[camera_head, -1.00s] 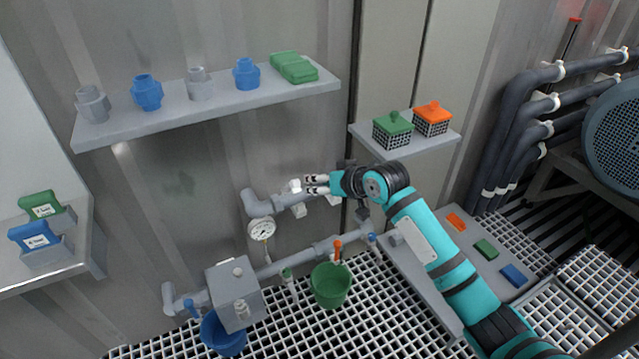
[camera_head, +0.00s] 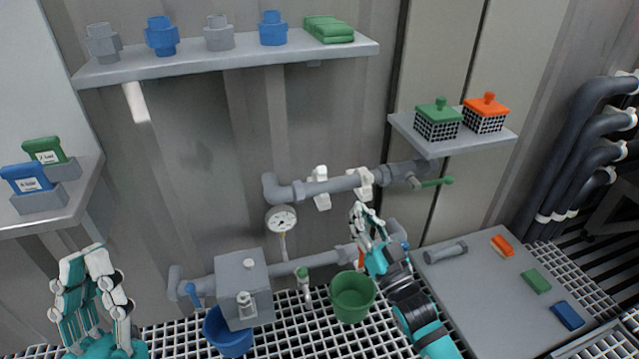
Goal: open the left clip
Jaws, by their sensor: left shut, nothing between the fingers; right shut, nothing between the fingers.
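Two white clips sit on the short upper grey pipe (camera_head: 335,186) on the wall. The left clip (camera_head: 321,188) shows parts above and below the pipe; whether it is open or shut I cannot tell. The right clip (camera_head: 364,184) sits farther along the pipe. My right gripper (camera_head: 367,215) is shut and empty, just below the right clip and apart from the left clip. Its fingers point up, above the green bucket (camera_head: 352,297). My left gripper (camera_head: 84,262) is shut and empty at the lower left, far from both clips.
A gauge (camera_head: 281,219) hangs below the pipe's left end. A green-handled valve (camera_head: 432,182) is at its right. A grey box (camera_head: 242,284) and blue bucket (camera_head: 228,332) stand below. The wall left of the pipe is clear, under the long shelf (camera_head: 230,57).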

